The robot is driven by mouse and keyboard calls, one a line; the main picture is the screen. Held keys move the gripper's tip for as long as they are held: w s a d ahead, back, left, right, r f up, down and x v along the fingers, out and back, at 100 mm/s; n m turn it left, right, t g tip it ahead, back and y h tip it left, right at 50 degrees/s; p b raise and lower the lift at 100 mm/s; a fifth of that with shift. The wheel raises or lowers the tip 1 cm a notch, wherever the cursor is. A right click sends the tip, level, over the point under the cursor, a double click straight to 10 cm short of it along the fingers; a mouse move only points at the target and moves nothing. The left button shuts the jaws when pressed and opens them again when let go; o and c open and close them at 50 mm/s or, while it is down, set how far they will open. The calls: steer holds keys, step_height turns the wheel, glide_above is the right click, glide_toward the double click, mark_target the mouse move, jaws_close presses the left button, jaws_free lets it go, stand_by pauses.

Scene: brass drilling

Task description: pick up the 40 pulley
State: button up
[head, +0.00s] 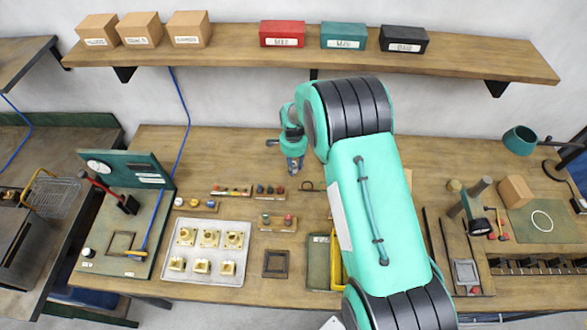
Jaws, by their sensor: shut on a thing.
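My gripper (295,166) is at the end of my teal arm, over the back middle of the wooden workbench, pointing down. It is small in the head view. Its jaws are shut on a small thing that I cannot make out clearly. I cannot identify any part as the 40 pulley, by label or by shape. Small wooden racks with coloured pieces (231,191) (277,222) lie on the bench below and to the left of my gripper. My arm hides part of the bench to the right.
A pale tray (238,268) holds several brass parts. A dark square frame (276,264) lies right of it. A green board (105,225) is at the left, and a green mat (545,222) at the right. A shelf (240,45) with boxes runs above the bench.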

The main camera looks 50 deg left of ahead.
steer(key=s+d+r, duration=0.1)
steer(key=s+d, duration=0.1)
steer(key=d, duration=0.2)
steer(key=s+d+b, duration=0.1)
steer(key=s+d, duration=0.2)
steer(key=d, duration=0.2)
steer(key=s+d+r, duration=0.1)
steer(key=s+d, duration=0.2)
steer(key=d, duration=0.1)
steer(key=shift+s+d+r+b, duration=0.15)
steer(key=shift+d+r+b, duration=0.2)
steer(key=shift+b, duration=0.05)
